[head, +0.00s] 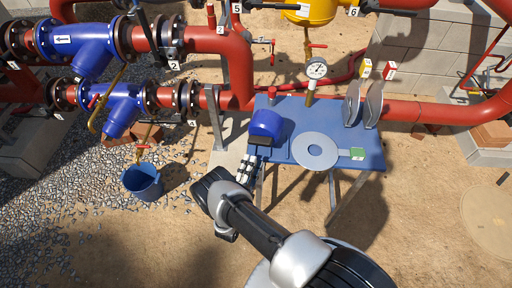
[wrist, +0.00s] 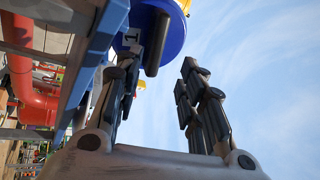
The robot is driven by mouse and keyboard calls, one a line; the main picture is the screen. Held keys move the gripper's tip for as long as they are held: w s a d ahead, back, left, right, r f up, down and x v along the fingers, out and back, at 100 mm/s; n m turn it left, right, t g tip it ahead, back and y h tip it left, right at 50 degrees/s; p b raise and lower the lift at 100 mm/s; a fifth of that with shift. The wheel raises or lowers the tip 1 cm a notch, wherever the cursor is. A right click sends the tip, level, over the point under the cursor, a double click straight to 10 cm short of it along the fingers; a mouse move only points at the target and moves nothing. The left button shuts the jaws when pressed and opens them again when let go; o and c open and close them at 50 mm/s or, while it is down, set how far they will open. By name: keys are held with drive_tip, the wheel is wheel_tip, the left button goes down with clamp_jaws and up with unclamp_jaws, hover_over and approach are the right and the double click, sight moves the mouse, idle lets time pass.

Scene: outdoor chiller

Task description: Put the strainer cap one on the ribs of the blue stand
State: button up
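The blue domed strainer cap (head: 267,124) sits at the left end of the blue table, on the blue stand (head: 272,152), with a dark block at its front. The stand's ribs are hidden under it. In the wrist view the blue cap (wrist: 160,28) shows as a round face at the top, with a dark bar across it and a label 1 beside it. My gripper (head: 245,170) is at the table's front left edge, just in front of the cap. In the wrist view my gripper (wrist: 160,85) has its fingers apart with sky between them. Whether the left finger touches the cap is unclear.
A gauge (head: 317,69) stands behind. Red pipes (head: 215,98) with blue strainers (head: 122,108) run left. A blue bucket (head: 142,182) stands on gravel.

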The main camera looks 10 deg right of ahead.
drive_tip(key=v, duration=0.5)
drive_tip(key=w+d+r+m+g+h, duration=0.2)
drive_tip(key=d+r+m+g+h, duration=0.1)
drive_tip(key=r+m+g, duration=0.3)
drive_tip(key=w+d+r+m+g+h, duration=0.2)
drive_tip(key=r+m+g+h, duration=0.15)
drive_tip(key=r+m, duration=0.4)
drive_tip(key=s+d+r+m+g+y, duration=0.25)
drive_tip(key=d+r+m+g, duration=0.2)
drive_tip(key=r+m, duration=0.3)
drive_tip(key=s+d+r+m+g+y, duration=0.2)
drive_tip(key=s+d+r+m+g, duration=0.15)
drive_tip(key=r+m+g, duration=0.35)
drive_tip(key=s+r+m+y, duration=0.85)
drive_tip(key=s+m, duration=0.25)
drive_tip(key=s, duration=0.2)
drive_tip(key=s+a+r+m+t+y, duration=0.4)
drive_tip(key=s+a+m+t+y, duration=0.2)
drive_tip(key=m, duration=0.5)
drive_tip(key=shift+s+a+r+m+t, duration=0.35)
drive_tip(key=shift+s+a+t, duration=0.25)
drive_tip(key=shift+s+a, duration=0.3)
